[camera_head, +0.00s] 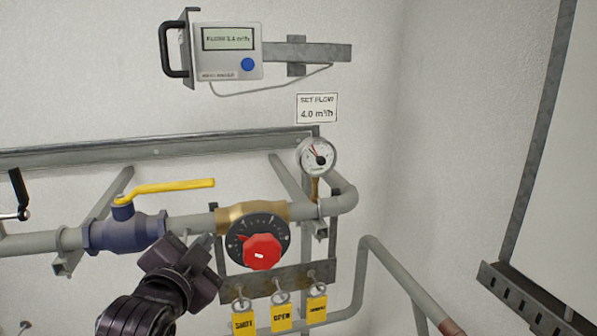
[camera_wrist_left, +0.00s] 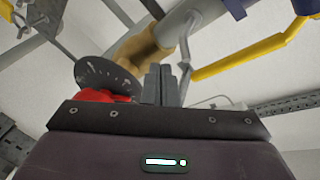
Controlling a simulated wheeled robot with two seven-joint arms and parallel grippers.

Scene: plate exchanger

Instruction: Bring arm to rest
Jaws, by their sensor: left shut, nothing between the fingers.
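My left gripper (camera_head: 209,243) is in the lower middle of the head view, just left of the red knob (camera_head: 262,251) on its black dial. Its fingers are shut and hold nothing; they show closed together in the left wrist view (camera_wrist_left: 160,84). In that view the red knob (camera_wrist_left: 103,96) and the dial (camera_wrist_left: 100,75) are left of the fingers, partly hidden by the gripper body. I cannot tell whether the fingers touch the dial. My right gripper is in neither view.
A blue valve (camera_head: 124,232) with a yellow lever (camera_head: 172,187) is left of the dial. A gauge (camera_head: 316,155) is above right. Yellow tags (camera_head: 281,318) hang below the dial. A flow meter (camera_head: 228,52) and a "SET FLOW 4.0" sign (camera_head: 317,108) are above. Pipes (camera_head: 362,285) run at right.

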